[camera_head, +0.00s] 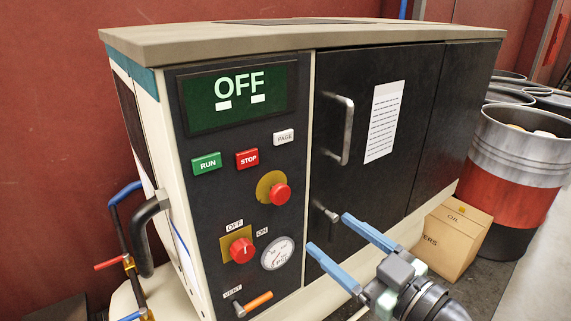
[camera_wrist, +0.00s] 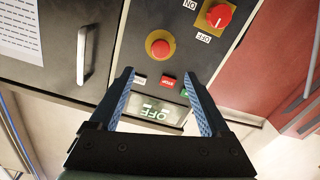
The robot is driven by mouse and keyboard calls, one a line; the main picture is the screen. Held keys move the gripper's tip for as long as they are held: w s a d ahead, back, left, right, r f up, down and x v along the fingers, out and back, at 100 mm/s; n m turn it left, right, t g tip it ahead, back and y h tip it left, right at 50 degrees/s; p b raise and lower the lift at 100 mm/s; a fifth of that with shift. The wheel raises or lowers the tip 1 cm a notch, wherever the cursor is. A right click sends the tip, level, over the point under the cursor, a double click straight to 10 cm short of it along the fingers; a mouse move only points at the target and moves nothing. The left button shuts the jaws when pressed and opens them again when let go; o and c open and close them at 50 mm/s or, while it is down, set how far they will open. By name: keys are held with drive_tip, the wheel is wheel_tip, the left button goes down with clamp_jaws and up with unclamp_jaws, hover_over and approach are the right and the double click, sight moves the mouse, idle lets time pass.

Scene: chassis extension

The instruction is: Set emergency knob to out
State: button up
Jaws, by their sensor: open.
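The red emergency knob (camera_head: 280,194) is a round mushroom button on a yellow plate, on the black control panel (camera_head: 216,170) below the STOP button. It also shows in the wrist view (camera_wrist: 159,47), just beyond and between my fingertips. My gripper (camera_head: 328,233) has blue fingers and is open and empty. In the head view it is to the right of and below the knob, apart from it. It also shows in the wrist view (camera_wrist: 158,73). I cannot tell whether the knob is in or out.
A red rotary switch (camera_head: 242,250) marked OFF and ON, a gauge (camera_head: 278,254) and an orange-handled VENT valve (camera_head: 254,304) sit lower on the panel. The display (camera_head: 239,97) reads OFF. A door handle (camera_head: 346,130) juts out at right. A carton (camera_head: 452,237) and drums (camera_head: 520,150) stand right.

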sight(282, 197)
drive_tip(key=p+x, duration=0.2)
drive_tip(key=x, duration=1)
drive_tip(key=shift+w+a, duration=0.25)
clamp_jaws()
idle(1.0)
